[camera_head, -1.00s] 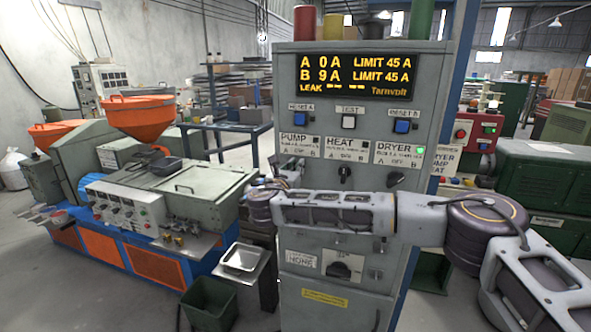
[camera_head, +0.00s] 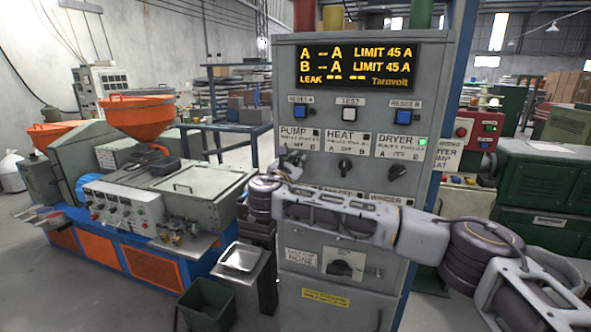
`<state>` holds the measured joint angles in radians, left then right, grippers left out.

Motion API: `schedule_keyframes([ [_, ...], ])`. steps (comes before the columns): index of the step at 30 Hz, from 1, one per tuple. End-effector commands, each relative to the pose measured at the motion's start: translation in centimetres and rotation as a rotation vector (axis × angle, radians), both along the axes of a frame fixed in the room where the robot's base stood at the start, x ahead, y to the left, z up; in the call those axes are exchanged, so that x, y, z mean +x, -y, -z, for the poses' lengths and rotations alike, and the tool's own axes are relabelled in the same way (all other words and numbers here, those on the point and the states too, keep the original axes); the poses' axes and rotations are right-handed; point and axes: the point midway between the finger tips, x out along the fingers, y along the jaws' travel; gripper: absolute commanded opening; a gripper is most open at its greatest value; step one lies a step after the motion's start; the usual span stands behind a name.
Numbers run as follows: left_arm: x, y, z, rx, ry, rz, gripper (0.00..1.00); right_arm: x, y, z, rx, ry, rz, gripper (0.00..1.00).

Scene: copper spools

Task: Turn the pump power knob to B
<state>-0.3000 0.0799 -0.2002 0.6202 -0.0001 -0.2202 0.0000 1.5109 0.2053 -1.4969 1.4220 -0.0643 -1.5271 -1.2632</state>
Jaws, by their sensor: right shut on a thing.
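The grey cabinet (camera_head: 330,218) carries three knobs in a row, labelled PUMP, HEAT and DRYER. The pump panel (camera_head: 298,138) is at the left, with A, OFF and B marks. The pump power knob (camera_head: 294,159) is just below it, largely hidden by my right gripper. My right gripper (camera_head: 279,169) is small and dark here, shut at that knob; its fingertips are hard to make out. I cannot read the knob's setting. My right arm crosses the cabinet front from the right, below the knobs. My left gripper is out of view.
The heat knob (camera_head: 345,165) stands about upright; the dryer knob (camera_head: 395,173) is tilted, with a green lamp (camera_head: 422,142) lit above it. An orange-hoppered machine (camera_head: 150,190) stands left.

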Motion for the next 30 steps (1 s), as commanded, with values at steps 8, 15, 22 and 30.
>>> schedule_keyframes([
  [8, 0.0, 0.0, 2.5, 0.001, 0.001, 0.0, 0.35, 0.0, 0.1, 0.5, 0.2, 0.064, 0.002, 0.0],
  [15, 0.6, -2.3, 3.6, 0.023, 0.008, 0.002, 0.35, 0.0, 0.2, 0.4, 0.334, 0.108, 0.002, 0.0],
  [22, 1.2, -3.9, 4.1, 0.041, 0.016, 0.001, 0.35, 0.0, 0.2, 0.3, 0.403, 0.131, 0.003, 0.0],
  [30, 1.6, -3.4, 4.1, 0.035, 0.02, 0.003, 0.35, 0.0, 0.3, 0.2, 0.42, 0.137, 0.003, 0.0],
])
